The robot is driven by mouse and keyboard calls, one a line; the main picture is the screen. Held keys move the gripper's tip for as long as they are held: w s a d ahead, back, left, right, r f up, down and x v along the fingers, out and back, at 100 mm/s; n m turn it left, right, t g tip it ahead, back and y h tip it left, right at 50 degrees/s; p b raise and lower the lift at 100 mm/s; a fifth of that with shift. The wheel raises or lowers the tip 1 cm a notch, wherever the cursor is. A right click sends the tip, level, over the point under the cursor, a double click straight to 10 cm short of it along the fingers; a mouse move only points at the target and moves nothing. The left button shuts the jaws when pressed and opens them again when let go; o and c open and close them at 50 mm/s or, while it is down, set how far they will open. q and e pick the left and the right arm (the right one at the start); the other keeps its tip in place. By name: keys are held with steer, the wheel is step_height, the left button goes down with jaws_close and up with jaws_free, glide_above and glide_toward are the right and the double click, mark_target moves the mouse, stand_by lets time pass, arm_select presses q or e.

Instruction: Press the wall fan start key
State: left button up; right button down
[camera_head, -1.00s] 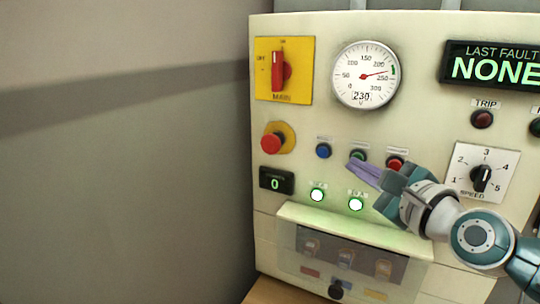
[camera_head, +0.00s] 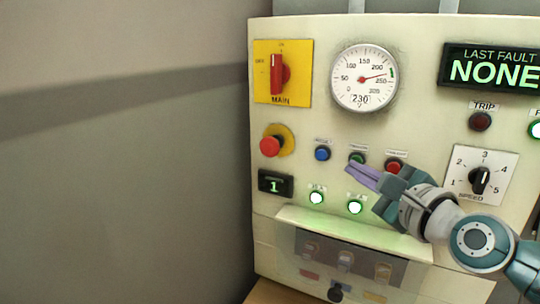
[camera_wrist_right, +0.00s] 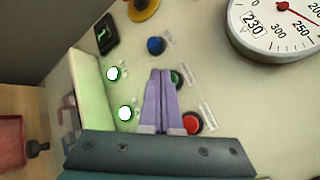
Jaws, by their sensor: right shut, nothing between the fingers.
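A row of three keys sits on the cream panel: blue (camera_head: 322,153), green (camera_head: 357,158) and red (camera_head: 394,166). Their small labels are too blurred to read, so I cannot tell by label which is the wall fan start key. My right gripper (camera_head: 348,168) is shut and empty, its purple fingertips just below and left of the green key. In the right wrist view the fingertips (camera_wrist_right: 161,72) lie beside the green key (camera_wrist_right: 177,78) and partly cover it; contact is not clear. The left gripper is out of view.
A counter display (camera_head: 275,184) reads 1. Two lit lamps (camera_head: 316,197) are below the keys. A red mushroom button (camera_head: 270,146), main switch (camera_head: 278,75), gauge (camera_head: 363,78), speed knob (camera_head: 480,180) and dark trip lamp (camera_head: 481,121) surround them. A clear-fronted box (camera_head: 360,230) juts out below.

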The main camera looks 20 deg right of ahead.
steer(key=shift+s+a, duration=0.3)
steer(key=shift+a, duration=0.05)
steer(key=shift+a, duration=0.1)
steer(key=s+a+p, duration=0.2)
steer(key=s+a, duration=0.1)
steer(key=shift+s+a+p, duration=0.1)
steer(key=shift+a+p, duration=0.2)
steer(key=shift+a, duration=0.05)
stand_by(0.7)
